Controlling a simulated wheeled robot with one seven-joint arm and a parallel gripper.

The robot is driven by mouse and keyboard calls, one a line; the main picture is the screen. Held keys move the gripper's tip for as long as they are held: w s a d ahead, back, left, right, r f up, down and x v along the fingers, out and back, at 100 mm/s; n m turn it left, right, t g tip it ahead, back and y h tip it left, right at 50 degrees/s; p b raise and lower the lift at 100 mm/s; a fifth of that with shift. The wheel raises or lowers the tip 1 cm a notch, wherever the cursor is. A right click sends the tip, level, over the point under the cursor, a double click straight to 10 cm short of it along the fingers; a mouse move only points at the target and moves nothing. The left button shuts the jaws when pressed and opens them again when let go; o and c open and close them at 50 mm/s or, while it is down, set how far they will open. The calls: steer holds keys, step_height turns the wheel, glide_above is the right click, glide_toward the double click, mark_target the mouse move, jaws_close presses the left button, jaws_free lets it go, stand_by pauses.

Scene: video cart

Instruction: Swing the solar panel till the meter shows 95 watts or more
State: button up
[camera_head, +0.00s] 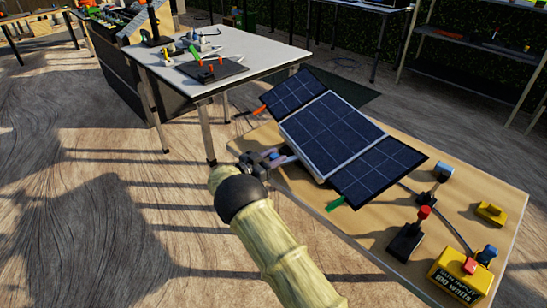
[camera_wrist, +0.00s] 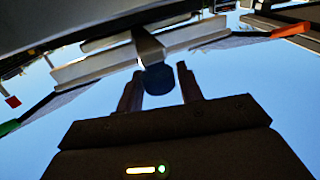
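The solar panel (camera_head: 332,134), three dark blue sections in a row, stands tilted on a tan board. A blue knob (camera_wrist: 160,80) shows under the panel in the wrist view, on a pale bracket. My gripper (camera_head: 270,158) is at the panel's left edge. In the wrist view its two fingers (camera_wrist: 159,72) stand apart on either side of the knob, with thin gaps showing; contact cannot be told.
On the tan board (camera_head: 390,225) are a black block with a red knob (camera_head: 406,238), a small yellow block (camera_head: 491,213) and a grey-blue piece (camera_head: 443,171). A grey table (camera_head: 235,50) with tools stands behind; shelves stand at right.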

steer(key=shift+o, duration=1)
steer(key=p+v, duration=0.2)
steer(key=v, duration=1.5)
steer(key=shift+a+p, duration=0.2)
steer(key=shift+p, duration=0.2)
steer(key=shift+s+r, duration=0.1)
